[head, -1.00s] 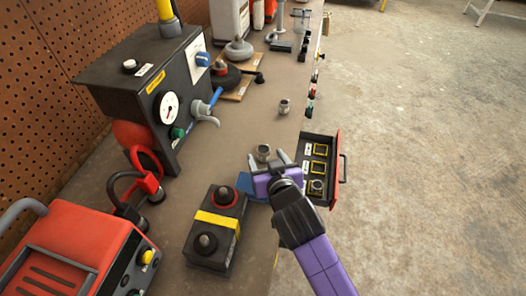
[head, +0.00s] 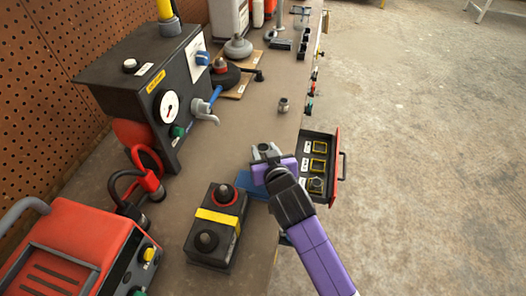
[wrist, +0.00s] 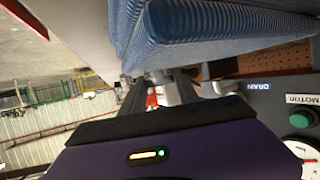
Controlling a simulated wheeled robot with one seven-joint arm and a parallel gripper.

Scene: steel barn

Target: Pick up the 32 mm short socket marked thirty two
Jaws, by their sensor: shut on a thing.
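My gripper (head: 265,150) is over the bench top, its fingers shut on a short steel socket (head: 265,146). Only the top of that socket shows between the fingers in the head view, and its marking cannot be read. In the wrist view the two dark fingers (wrist: 160,92) show with a pale metal piece between them, partly hidden. A second steel socket (head: 284,104) stands on the bench farther back, apart from my gripper. Another socket (head: 316,184) sits in the nearest square of the open drawer (head: 331,192).
A blue block (head: 257,187) lies beside my gripper. A black box with a yellow band (head: 218,222) stands to its left. The gauge machine (head: 135,75) and red unit (head: 70,255) stand farther left. The drawer juts out right of the bench.

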